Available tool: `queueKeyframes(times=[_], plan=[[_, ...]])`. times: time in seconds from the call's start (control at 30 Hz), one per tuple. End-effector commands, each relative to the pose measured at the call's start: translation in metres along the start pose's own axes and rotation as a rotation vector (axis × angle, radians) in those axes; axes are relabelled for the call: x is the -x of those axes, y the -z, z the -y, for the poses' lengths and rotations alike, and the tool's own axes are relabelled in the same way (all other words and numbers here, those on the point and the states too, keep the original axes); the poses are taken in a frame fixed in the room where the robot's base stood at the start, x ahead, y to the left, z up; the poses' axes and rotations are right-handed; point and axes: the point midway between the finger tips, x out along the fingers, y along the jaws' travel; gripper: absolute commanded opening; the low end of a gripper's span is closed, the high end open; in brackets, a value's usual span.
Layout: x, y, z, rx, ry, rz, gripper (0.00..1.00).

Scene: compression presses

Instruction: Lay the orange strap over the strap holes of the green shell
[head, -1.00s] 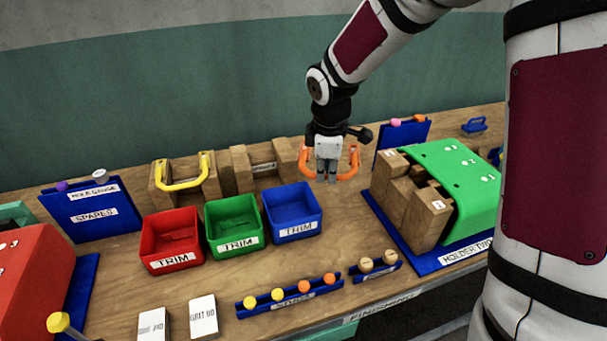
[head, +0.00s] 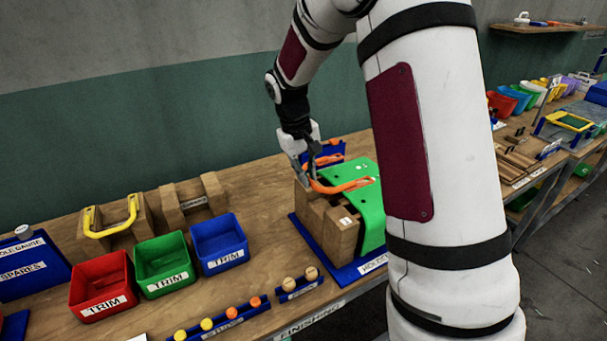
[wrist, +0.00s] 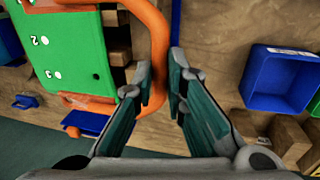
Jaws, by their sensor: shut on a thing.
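My gripper (head: 308,178) is shut on the orange strap (head: 343,187), a bent U-shaped handle, at the left end of the green shell. The strap reaches from my fingers over the shell's top; I cannot tell whether it touches. The green shell (head: 371,222) sits over wooden blocks on a blue holder, its right side hidden by my arm. In the wrist view the strap (wrist: 160,35) passes between my fingers (wrist: 160,88) and curves beside and partly behind the green shell (wrist: 62,30). White holes and numbers show on the shell there.
Red (head: 101,290), green (head: 164,266) and blue (head: 220,246) trim bins stand left of the shell. A yellow strap (head: 110,226) rests on a wooden rack behind them. A blue board (head: 325,150) stands just behind the shell. Balls in blue trays line the front edge.

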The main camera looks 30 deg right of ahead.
Motion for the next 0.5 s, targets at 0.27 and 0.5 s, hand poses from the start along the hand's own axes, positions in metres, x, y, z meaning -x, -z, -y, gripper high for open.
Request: queueKeyframes(times=[0.27,0.5], plan=[[-0.007,0.001,0.002,0.002,-0.003,0.0,0.0],[-0.024,0.0,0.005,0.004,-0.004,0.0,0.0]])
